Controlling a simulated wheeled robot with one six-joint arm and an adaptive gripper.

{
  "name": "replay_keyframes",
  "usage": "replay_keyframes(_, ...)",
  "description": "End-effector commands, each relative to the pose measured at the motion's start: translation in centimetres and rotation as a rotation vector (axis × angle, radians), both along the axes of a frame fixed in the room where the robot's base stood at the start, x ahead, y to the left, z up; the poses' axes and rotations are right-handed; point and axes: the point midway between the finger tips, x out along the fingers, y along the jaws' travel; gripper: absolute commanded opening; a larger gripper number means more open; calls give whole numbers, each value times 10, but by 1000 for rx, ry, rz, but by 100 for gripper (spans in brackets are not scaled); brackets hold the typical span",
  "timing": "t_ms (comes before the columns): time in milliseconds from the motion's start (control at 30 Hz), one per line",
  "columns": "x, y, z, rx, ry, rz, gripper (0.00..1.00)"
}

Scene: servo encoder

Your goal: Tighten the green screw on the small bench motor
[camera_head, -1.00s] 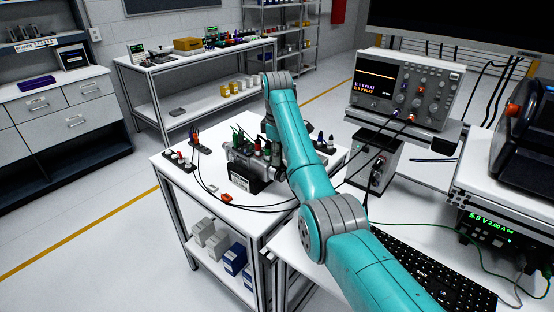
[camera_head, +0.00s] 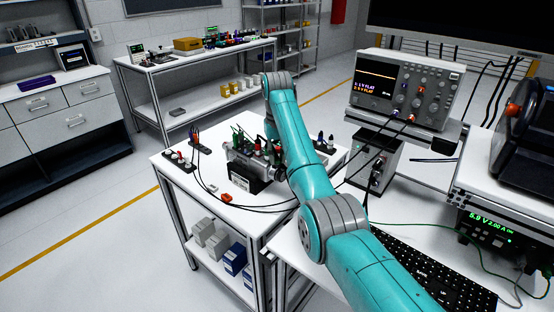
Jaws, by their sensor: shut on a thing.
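The small bench motor (camera_head: 248,174) is a grey and black block with a white label. It stands on the white cart top, left of my forearm. Several slim green, red and dark parts stand up along its top, with green ones (camera_head: 237,138) at its left end. Which of them is the green screw is too small to tell. My gripper (camera_head: 271,138) is low over the motor's right end, mostly behind my teal arm. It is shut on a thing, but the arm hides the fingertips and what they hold.
Small dark racks with coloured parts stand at the left (camera_head: 180,161) and right (camera_head: 325,144) of the cart top. An orange piece (camera_head: 226,198) lies in front of the motor. Black cables loop around it. An oscilloscope (camera_head: 402,88) stands to the right.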

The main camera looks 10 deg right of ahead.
Motion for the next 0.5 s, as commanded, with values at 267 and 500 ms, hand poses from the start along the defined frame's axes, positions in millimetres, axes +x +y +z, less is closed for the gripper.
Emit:
replay_keyframes(267, 0, 1, 1, 1, -3, -67, 0)
replay_keyframes(500, 0, 1, 1, 1, -3, -66, 0)
